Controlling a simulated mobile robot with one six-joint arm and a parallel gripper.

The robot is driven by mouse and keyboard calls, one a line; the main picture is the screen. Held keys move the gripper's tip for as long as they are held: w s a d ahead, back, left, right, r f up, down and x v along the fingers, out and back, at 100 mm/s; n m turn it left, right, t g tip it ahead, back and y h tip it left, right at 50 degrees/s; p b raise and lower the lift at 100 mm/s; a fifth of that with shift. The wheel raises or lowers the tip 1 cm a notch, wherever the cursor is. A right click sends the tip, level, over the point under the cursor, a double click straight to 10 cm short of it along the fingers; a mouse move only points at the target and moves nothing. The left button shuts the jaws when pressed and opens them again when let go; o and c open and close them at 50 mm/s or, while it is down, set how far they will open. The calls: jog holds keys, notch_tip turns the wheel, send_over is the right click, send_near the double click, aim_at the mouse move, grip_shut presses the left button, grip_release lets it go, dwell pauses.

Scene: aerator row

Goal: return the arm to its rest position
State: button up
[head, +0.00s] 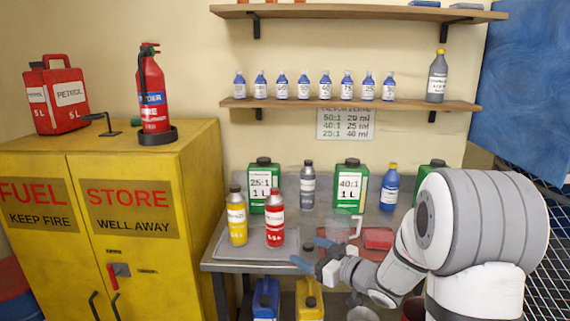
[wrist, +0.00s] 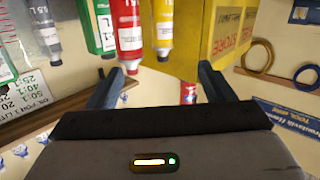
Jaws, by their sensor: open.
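My arm reaches in from the right in the head view, over the metal bench (head: 225,266). My gripper (head: 311,253) is at its end, with blue fingers spread apart and nothing between them. It is in front of the clear jug (head: 337,230) and to the right of the red bottle (head: 275,222). In the wrist view my gripper (wrist: 161,70) shows two separate fingers with a clear gap. That view is upside down; the red bottle (wrist: 129,32) and yellow bottle (wrist: 163,25) show beyond the fingertips.
Green cans (head: 351,186), a grey bottle (head: 307,184) and a blue bottle (head: 390,188) stand along the bench back. A red item (head: 378,238) lies near the jug. A yellow fuel cabinet (head: 120,215) stands left. A shelf (head: 350,104) of small bottles hangs above.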

jog(key=s+d+r+m+h, duration=0.3)
jog(key=s+d+m+h, duration=0.3)
jog(key=d+h, duration=0.5)
jog(key=s+m+g+h+p, duration=0.1)
jog(key=s+g, duration=0.3)
jog(key=s, duration=0.6)
jog(key=shift+s+d+f+m+g+h, duration=0.15)
jog(key=shift+s+d+m+g+h, duration=0.15)
jog(key=shift+m+h, duration=0.5)
jog(key=s+a+g, duration=0.1)
jog(key=s, duration=0.3)
jog(key=s+a+g+y, duration=0.1)
jog(key=s+g, duration=0.1)
jog(key=s, duration=0.2)
jog(key=s+a+m+g, duration=0.1)
jog(key=s, duration=0.4)
jog(key=shift+a+f+y+p, duration=0.1)
jog(key=shift+f+y+p, duration=0.2)
jog(key=shift+f+p, duration=0.1)
jog(key=shift+c, duration=0.3)
